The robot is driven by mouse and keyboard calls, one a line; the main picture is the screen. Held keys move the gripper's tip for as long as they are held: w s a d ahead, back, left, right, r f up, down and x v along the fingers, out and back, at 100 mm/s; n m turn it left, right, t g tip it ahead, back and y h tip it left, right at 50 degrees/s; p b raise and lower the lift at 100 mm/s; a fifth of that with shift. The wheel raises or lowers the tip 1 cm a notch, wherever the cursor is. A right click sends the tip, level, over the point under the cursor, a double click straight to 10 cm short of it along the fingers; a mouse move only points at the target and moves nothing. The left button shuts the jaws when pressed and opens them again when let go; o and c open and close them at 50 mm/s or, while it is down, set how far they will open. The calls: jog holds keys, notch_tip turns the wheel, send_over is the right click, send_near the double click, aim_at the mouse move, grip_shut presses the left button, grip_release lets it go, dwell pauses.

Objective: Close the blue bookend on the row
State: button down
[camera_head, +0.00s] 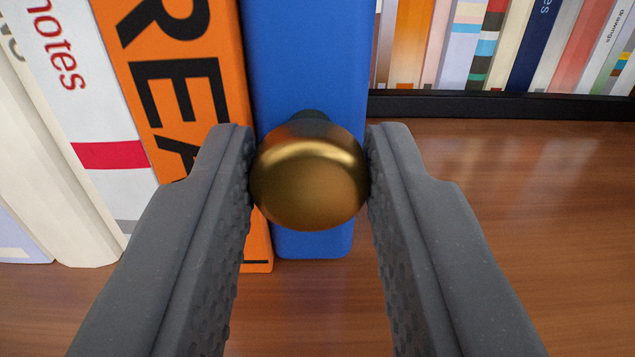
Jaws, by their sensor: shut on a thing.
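The blue bookend (308,70) stands upright in the middle of the view on the wooden shelf. A round brass knob (309,178) sticks out from its front. My gripper (309,170) is shut on the knob, one finger at each side of it. The row of books is to the left of the bookend. The orange book (225,60) with black letters is right beside the bookend, with no clear gap seen between them. A white book (80,90) with red writing and a red band is left of the orange one.
Cream books (50,150) stand at the far left. The wooden shelf surface (530,190) is bare to the right of the bookend. Behind it a black ledge (500,105) runs below another row of books (540,45).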

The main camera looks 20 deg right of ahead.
jog(key=shift+a, duration=0.15)
jog(key=c, duration=1.2)
grip_release()
jog(key=shift+a, duration=0.15)
jog(key=shift+o, duration=0.2)
jog(key=shift+s, duration=0.3)
jog(key=b+v, duration=0.2)
jog(key=v, duration=1.1)
